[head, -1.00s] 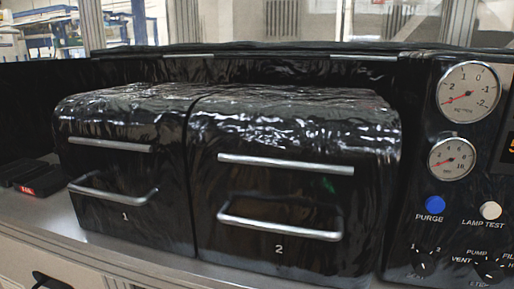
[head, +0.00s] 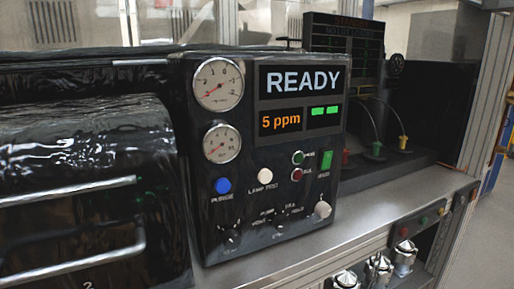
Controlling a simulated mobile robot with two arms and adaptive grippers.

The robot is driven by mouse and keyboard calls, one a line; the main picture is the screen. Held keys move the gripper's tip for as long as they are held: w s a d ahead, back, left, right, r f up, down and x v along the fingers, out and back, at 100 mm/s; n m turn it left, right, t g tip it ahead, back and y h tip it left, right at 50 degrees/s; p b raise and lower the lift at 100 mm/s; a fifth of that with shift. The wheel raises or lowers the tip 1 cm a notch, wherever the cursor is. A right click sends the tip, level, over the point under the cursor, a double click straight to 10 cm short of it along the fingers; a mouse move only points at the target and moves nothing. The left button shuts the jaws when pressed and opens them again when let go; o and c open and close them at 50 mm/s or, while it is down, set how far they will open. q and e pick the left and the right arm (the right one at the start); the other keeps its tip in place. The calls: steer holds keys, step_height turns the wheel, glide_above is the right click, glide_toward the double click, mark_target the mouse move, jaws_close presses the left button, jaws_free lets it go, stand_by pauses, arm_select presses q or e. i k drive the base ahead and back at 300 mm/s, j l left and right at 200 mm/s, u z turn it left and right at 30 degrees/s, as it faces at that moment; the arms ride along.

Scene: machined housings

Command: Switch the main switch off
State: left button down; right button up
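A black control panel (head: 255,215) stands upright in the middle of the head view. Which way the rocker is pressed cannot be told. The display (head: 301,83) reads READY, and a smaller readout (head: 281,121) shows 5 ppm in orange beside two green bars. Neither of my grippers is in view.
The panel also has two round gauges (head: 219,84), a blue button (head: 222,186), a white button (head: 265,176), small green and red buttons (head: 297,174) and several knobs (head: 322,209).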

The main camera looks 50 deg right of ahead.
mark_target(327, 156)
steer(key=k+z, duration=0.1)
steer(key=z, duration=0.55)
steer(key=i+z, duration=0.1)
steer(key=z, duration=1.15)
